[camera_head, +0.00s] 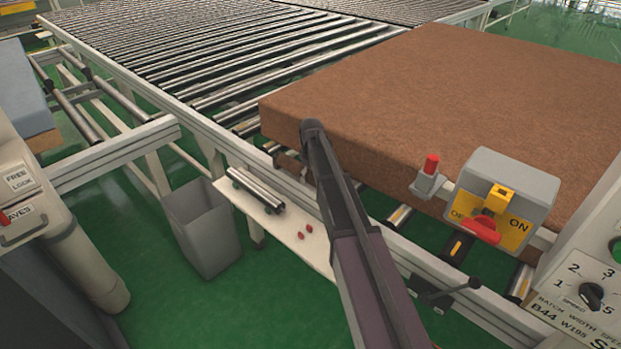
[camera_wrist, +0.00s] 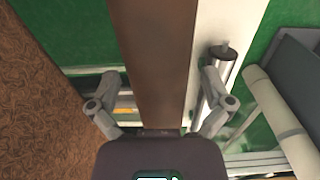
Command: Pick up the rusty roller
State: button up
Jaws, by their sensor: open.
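My gripper shows in the wrist view (camera_wrist: 160,88) with its two fingers spread wide. A roller with a dark end (camera_wrist: 220,62) shows by the right finger. No roller looks clearly rusty in the head view.
A large brown mattress (camera_head: 450,90) lies on the conveyor to the right of my arm. A control box (camera_head: 500,200) with a red switch and a red button (camera_head: 431,165) stand at the right.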

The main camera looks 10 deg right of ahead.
aim_at(310, 172)
jog(key=c, duration=1.3)
jog(key=shift+r, duration=0.15)
notch_tip(310, 172, up, 10)
jog(key=p, duration=1)
jog(key=shift+a, duration=0.1)
